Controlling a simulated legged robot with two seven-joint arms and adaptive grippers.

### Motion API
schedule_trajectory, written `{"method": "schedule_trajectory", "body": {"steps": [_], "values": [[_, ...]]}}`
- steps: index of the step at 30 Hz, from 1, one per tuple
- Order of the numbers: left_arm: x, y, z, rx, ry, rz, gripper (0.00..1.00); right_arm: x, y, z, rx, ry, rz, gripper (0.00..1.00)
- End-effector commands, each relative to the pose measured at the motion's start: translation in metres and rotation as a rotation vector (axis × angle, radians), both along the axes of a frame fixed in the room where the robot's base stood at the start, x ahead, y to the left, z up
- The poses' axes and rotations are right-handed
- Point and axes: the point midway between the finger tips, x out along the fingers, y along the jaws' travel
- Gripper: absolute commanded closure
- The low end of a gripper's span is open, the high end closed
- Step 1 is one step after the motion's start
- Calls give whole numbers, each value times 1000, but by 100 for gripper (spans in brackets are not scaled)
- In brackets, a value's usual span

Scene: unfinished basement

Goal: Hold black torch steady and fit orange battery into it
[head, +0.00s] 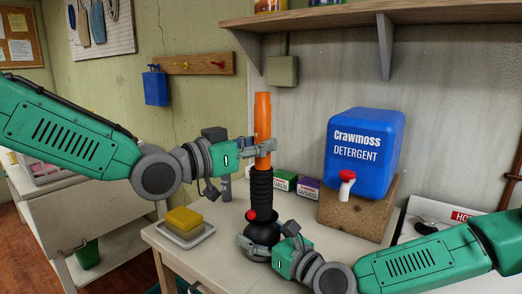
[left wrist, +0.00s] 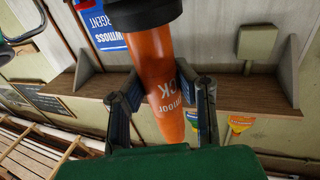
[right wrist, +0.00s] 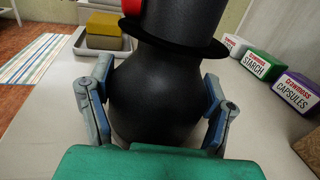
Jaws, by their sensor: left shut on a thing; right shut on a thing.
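The black torch (head: 262,187) stands upright on the table, wide round end down, with a ribbed barrel and a red button (head: 250,215). My right gripper (head: 262,248) is shut around its rounded lower part, which also fills the middle of the right wrist view (right wrist: 165,95). The orange battery (head: 262,115) stands upright above the torch, in line with the barrel. My left gripper (head: 260,147) is shut on its lower half. In the left wrist view the battery (left wrist: 160,80) meets a black rim (left wrist: 145,14); how deep its lower end sits is hidden.
A blue detergent jug (head: 364,150) with a red-and-white tap stands on a wooden block (head: 357,210) at right. Small starch (head: 284,181) and capsules (head: 308,188) boxes sit behind the torch. A yellow sponge (head: 185,218) lies in a tray at left. A shelf (head: 310,17) hangs above.

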Motion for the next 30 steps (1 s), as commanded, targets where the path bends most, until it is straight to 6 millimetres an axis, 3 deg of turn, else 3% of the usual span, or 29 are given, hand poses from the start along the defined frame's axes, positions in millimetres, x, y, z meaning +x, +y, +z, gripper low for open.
{"method": "schedule_trajectory", "body": {"steps": [8,30], "values": [[3,2,9,-1,-5,4,100,0,0,-1,-1,2,0,66],[2,2,9,-1,-5,4,100,0,0,-1,-1,2,0,66]]}}
